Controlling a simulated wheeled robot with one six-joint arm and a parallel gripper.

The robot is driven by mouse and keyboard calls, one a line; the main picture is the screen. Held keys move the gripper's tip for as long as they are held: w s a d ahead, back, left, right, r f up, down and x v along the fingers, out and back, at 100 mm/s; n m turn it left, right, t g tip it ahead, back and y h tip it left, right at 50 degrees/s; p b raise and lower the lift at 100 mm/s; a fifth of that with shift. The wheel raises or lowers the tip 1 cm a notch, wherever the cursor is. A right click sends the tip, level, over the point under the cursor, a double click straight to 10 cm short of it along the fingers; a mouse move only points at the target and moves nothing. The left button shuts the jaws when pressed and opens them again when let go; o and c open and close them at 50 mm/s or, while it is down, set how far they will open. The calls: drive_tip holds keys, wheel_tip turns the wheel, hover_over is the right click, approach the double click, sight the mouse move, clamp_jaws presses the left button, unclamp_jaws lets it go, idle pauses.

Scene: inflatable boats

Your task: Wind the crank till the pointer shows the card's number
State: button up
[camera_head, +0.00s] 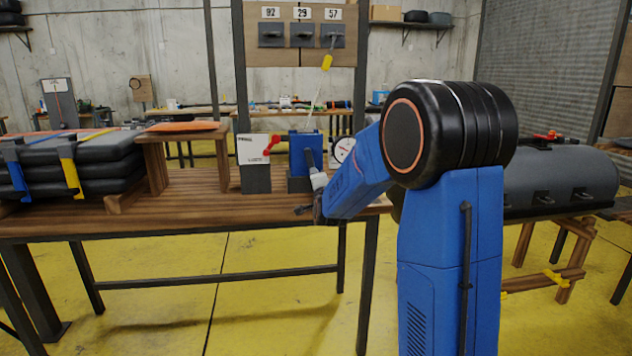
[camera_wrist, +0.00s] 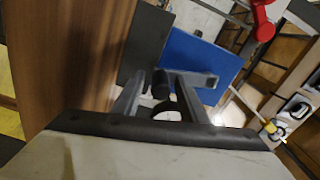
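A blue crank box (camera_head: 299,160) stands on the wooden table, with a grey crank arm on its front; the wrist view shows the arm (camera_wrist: 197,79) and a dark knob (camera_wrist: 160,84). My gripper (camera_head: 316,208) is at the front of the box. In the wrist view its two fingers (camera_wrist: 157,78) are spread either side of the knob, with a gap visible on the left. A white round dial (camera_head: 343,150) is right of the box, partly hidden by my arm; its pointer reading is too small to tell. A white card (camera_head: 250,148) on a grey stand shows unreadable print.
A red lever (camera_head: 271,145) sticks out beside the card. Folded grey boats (camera_head: 85,160) with straps lie at the table's left, next to a wooden stand (camera_head: 180,135). A board above carries number plates 92, 29 and 57 (camera_head: 302,13).

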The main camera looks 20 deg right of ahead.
drive_tip(key=shift+s, duration=0.1)
drive_tip(key=v, duration=1.7)
drive_tip(key=shift+s+r, duration=0.1)
drive_tip(key=shift+c, duration=0.4)
